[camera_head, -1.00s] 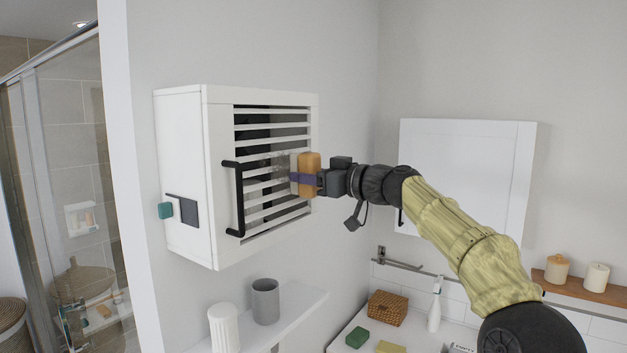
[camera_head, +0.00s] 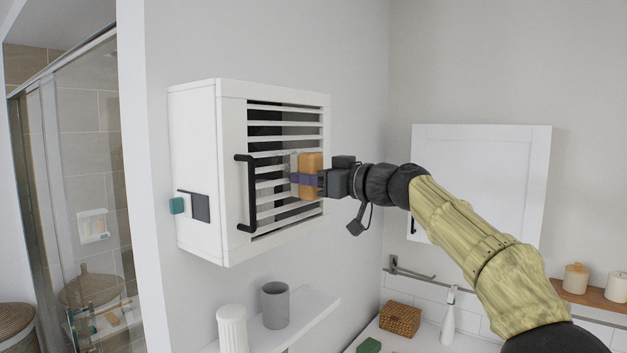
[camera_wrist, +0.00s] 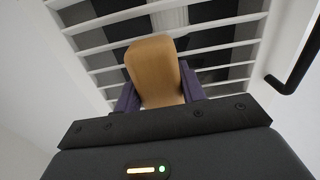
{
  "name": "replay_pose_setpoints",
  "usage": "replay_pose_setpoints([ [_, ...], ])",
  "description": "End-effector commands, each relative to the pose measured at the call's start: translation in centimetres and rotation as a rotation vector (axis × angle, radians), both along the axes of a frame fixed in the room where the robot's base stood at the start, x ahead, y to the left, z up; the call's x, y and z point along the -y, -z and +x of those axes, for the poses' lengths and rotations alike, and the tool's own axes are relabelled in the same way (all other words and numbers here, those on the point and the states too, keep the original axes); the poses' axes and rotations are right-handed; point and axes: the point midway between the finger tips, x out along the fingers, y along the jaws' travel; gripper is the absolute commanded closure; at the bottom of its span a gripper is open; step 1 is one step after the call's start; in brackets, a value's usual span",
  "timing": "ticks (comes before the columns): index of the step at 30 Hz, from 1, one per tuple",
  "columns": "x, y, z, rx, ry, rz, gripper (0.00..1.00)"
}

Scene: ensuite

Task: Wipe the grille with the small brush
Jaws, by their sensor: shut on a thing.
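The grille (camera_head: 284,132) is a set of white horizontal slats over a dark opening in the front of a white wall box. Grey dirt marked the slats in the earlier view; now most visible slats look white. The small brush (camera_head: 311,174) has an orange-tan wooden back and pale bristles on its left side, against or very close to the slats. My gripper (camera_head: 305,179) is shut on the brush, at the right half of the grille. In the wrist view the brush (camera_wrist: 154,70) sits between the purple fingers and hides part of the slats.
A black bar handle (camera_head: 246,194) stands out left of the grille. A teal knob (camera_head: 177,205) is on the box's left side. Below is a shelf with a white ribbed cup (camera_head: 232,330) and a grey cup (camera_head: 275,305). A white cabinet (camera_head: 482,180) hangs at right.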

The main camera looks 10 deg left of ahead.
Motion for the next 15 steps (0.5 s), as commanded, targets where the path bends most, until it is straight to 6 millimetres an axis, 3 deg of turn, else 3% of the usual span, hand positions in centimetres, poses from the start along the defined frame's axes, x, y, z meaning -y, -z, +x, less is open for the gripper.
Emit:
replay_pose_setpoints([
  [15, -1.0, 0.2, -2.7, 0.003, -0.002, 0.0, 0.78],
])
